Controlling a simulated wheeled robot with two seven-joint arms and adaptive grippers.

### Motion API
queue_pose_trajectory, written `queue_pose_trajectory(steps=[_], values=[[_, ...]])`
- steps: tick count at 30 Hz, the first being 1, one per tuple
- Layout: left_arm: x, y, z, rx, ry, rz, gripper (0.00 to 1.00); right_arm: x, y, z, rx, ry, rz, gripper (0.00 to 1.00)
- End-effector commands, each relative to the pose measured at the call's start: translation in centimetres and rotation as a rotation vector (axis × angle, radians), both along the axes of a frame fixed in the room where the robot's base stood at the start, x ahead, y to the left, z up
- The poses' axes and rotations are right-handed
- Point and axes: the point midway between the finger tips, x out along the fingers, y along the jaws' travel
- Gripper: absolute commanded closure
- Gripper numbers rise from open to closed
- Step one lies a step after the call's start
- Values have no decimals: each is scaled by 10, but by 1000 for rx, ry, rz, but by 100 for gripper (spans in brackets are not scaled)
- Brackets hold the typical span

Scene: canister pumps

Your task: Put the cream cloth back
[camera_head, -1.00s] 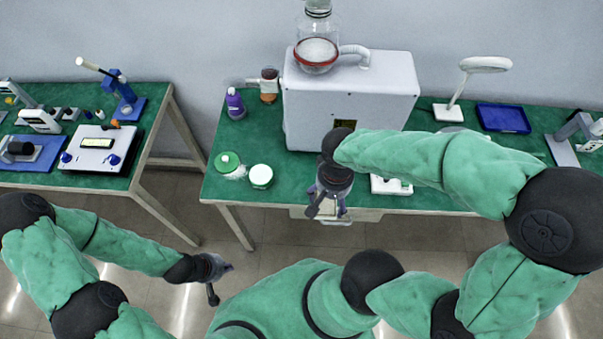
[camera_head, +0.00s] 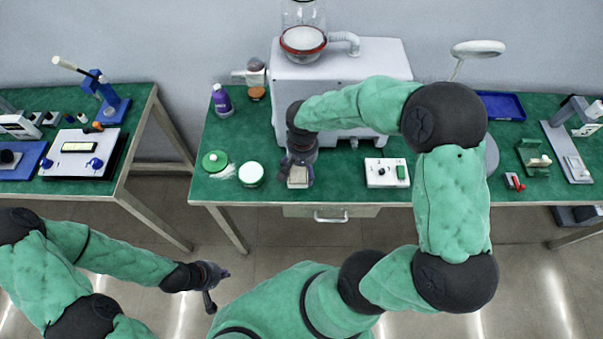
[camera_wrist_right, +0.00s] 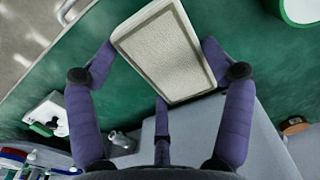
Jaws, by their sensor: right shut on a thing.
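The cream cloth (camera_head: 298,178) is a flat, pale rectangle with a raised border, over the front of the green table (camera_head: 335,192). My right gripper (camera_head: 298,170) is shut on it. In the right wrist view the cream cloth (camera_wrist_right: 165,55) sits between the purple fingers of my right gripper (camera_wrist_right: 161,48), with a third finger at its near edge. I cannot tell whether the cloth touches the table. My left gripper (camera_head: 215,286) is open and empty, low at the left, off the table.
A white-lidded jar (camera_head: 251,173) and a green lid (camera_head: 215,161) stand left of my right gripper. A white device (camera_head: 386,172) stands to its right. The large white machine (camera_head: 345,65) stands behind. A purple bottle (camera_head: 222,101) is at the back left.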

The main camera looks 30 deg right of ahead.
Motion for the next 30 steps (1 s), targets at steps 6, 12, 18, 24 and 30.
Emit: queue_pose_trajectory(steps=[6, 12, 18, 24, 30], values=[[0, 0, -15, 0, 0, 0, 100, 4, -1, -31, 0, 4, 0, 45], [0, 0, -16, 0, 0, 0, 100, 5, -1, -37, -1, -1, 0, 45], [0, 0, -18, 0, 0, 0, 100, 5, -1, -38, 0, 0, 0, 45], [0, 0, -18, 0, 0, 0, 100, 5, -1, -39, 0, 0, 0, 0], [0, 0, -18, 0, 0, 0, 100, 5, -1, -38, 0, 0, 0, 0]])
